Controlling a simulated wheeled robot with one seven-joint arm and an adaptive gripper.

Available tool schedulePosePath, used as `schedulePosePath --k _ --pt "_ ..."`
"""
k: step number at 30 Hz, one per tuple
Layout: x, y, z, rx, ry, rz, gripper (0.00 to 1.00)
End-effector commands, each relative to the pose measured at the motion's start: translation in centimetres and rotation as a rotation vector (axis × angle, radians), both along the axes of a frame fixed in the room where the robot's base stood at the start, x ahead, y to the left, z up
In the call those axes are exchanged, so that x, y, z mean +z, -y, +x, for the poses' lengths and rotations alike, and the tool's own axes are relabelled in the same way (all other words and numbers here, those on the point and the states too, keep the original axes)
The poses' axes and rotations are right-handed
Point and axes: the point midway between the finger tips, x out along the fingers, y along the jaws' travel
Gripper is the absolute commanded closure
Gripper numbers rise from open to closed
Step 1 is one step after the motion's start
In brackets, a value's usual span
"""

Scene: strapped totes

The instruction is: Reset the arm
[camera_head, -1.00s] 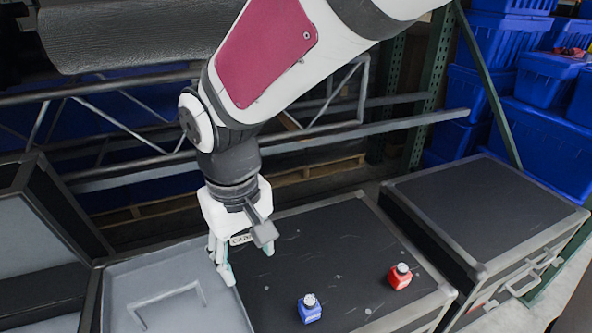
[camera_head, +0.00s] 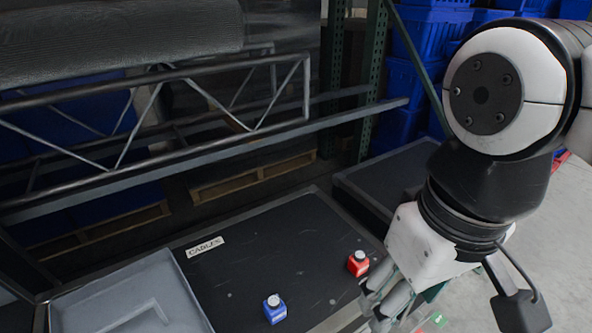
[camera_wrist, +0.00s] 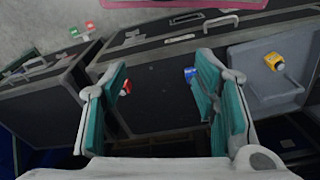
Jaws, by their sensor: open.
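My gripper (camera_head: 400,305) is at the lower right in the head view, pulled back over the near side of the black case. Its fingers are apart and nothing is between them; in the wrist view the teal finger pads (camera_wrist: 160,105) stand wide open. A small red bottle (camera_head: 358,264) and a small blue bottle (camera_head: 274,309) stand on the black case top (camera_head: 310,230), clear of the gripper. Both bottles also show in the wrist view, red (camera_wrist: 126,87) and blue (camera_wrist: 190,72), partly behind the fingers.
A grey tray (camera_head: 85,312) lies left of the bottles; a yellow bottle (camera_wrist: 274,61) sits in it in the wrist view. A CABLES label (camera_head: 205,247) marks the case. Another dark case (camera_head: 385,175) stands behind right. A metal rack (camera_head: 200,150) and blue totes (camera_head: 405,100) are at the back.

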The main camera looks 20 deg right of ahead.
Motion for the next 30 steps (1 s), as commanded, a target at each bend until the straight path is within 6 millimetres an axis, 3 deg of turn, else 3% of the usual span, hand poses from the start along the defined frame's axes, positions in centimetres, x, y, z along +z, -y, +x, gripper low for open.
schedulePosePath --k 17,30 --pt "0.2 0.0 0.1 0.002 0.002 0.0 0.45" --pt "8.4 -0.1 0.5 0.01 0.118 -0.001 0.45"
